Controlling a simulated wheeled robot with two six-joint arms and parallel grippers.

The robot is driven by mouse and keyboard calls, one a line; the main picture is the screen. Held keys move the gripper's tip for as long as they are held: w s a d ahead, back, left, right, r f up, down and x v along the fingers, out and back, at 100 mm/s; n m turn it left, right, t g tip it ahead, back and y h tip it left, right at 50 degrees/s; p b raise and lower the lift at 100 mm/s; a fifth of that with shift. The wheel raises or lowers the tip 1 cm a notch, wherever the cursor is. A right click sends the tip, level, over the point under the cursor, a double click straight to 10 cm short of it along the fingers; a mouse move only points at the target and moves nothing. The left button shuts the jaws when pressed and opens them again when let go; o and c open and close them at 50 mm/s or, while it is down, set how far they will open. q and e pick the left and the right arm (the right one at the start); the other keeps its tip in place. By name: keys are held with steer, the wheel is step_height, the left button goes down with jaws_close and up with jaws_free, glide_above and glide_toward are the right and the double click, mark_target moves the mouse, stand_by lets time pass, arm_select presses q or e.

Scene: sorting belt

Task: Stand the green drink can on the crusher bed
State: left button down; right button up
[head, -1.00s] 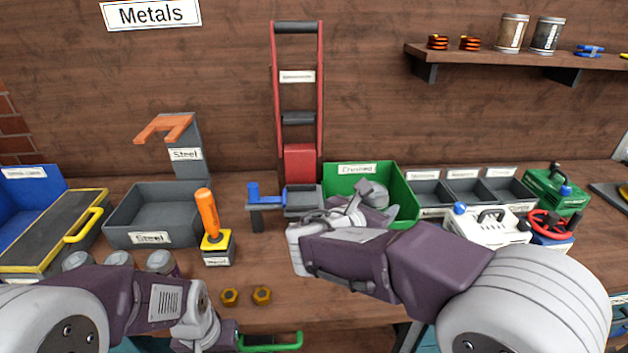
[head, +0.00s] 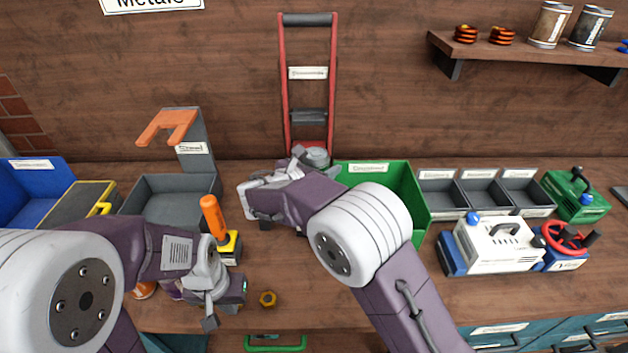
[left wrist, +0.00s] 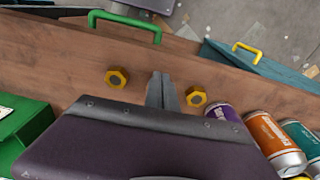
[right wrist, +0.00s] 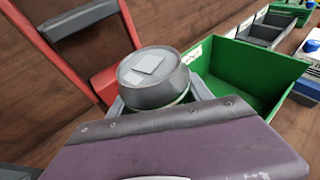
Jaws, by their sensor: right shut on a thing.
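My right gripper (right wrist: 158,92) is shut on a can (right wrist: 150,68) with a bare grey end; a thin greenish edge shows below its rim. It looks like the green drink can, but most of its side is hidden. In the head view the can (head: 317,157) is up in front of the red crusher frame (head: 333,95). The crusher bed is hidden behind my right arm, so I cannot tell if the can touches it. My left gripper (left wrist: 161,88) is shut and empty above the bench's front edge.
A purple can (left wrist: 228,122), an orange can (left wrist: 272,140) and a teal can (left wrist: 303,140) stand near my left gripper, with two brass nuts (left wrist: 117,78). The green crate (head: 408,205) is right of the crusher, the grey steel bin (head: 160,190) left.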

steer(key=shift+w+a+f, duration=0.4)
steer(key=shift+w+a, duration=0.05)
steer(key=shift+a, duration=0.2)
arm_select(q)
steer(key=shift+s+r, duration=0.1)
arm_select(e)
steer(key=shift+a+f, duration=0.15)
steer(key=shift+a, duration=0.05)
arm_select(q)
steer(key=shift+f+b, duration=0.3)
steer(key=shift+f, duration=0.05)
arm_select(e)
steer(key=shift+f, duration=2)
arm_select(q)
steer(key=shift+f, duration=0.1)
arm_select(e)
steer(key=shift+f, duration=0.2)
steer(key=o, duration=1.3)
steer(key=shift+r, duration=0.15)
